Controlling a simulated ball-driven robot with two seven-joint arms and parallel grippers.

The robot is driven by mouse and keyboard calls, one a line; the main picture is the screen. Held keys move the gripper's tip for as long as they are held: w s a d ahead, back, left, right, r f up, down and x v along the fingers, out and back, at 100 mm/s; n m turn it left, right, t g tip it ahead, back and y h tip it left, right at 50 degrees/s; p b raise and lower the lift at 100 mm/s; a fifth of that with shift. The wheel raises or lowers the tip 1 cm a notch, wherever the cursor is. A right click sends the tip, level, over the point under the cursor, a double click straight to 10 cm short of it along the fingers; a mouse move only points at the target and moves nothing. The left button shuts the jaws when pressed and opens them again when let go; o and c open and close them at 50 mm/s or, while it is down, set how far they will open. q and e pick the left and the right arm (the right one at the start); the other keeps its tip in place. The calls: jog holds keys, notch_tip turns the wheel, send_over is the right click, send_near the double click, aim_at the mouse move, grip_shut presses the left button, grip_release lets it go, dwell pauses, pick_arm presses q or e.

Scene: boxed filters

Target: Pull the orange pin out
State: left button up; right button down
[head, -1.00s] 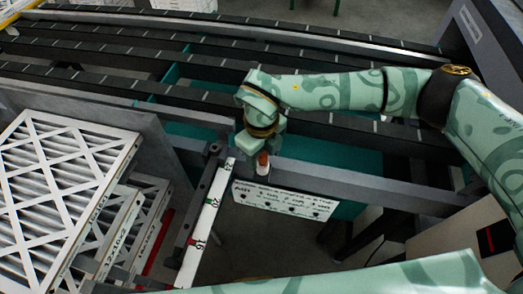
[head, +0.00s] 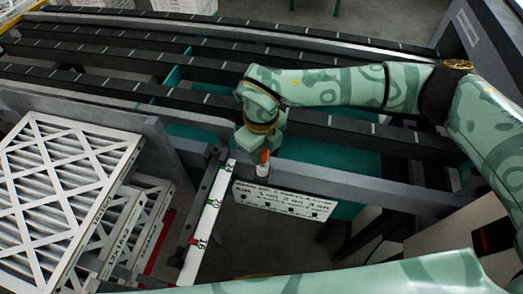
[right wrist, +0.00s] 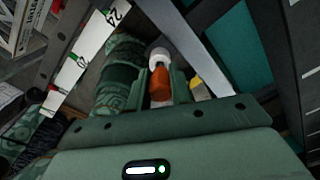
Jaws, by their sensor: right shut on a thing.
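The orange pin (head: 264,156) stands at the near end of a grey rail, with a white round piece (head: 263,170) just below it. My right gripper (head: 265,147) comes down over the pin from above and is shut on it. In the right wrist view the orange pin (right wrist: 161,84) sits between the two green fingers (right wrist: 162,88), with the white round piece (right wrist: 158,55) beyond it. The fingers hide part of the pin. How deep the pin sits cannot be seen. My left gripper is not in view.
A white ruler strip (head: 206,222) with numbers runs beside the pin. A white sign plate (head: 284,201) hangs right below it. Boxed filters (head: 62,190) are stacked at left. Dark conveyor rails (head: 330,125) cross behind the gripper. Open floor shows below the sign.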

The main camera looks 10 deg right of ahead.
jog(key=shift+r+p, duration=1.4)
jog(key=shift+r, duration=0.8)
jog(key=shift+r+p, duration=0.85)
jog(key=shift+r, duration=0.4)
notch_tip(320, 180, up, 6)
jog(key=p, duration=0.3)
jog(key=shift+r+p, duration=0.25)
jog(key=shift+p, duration=0.15)
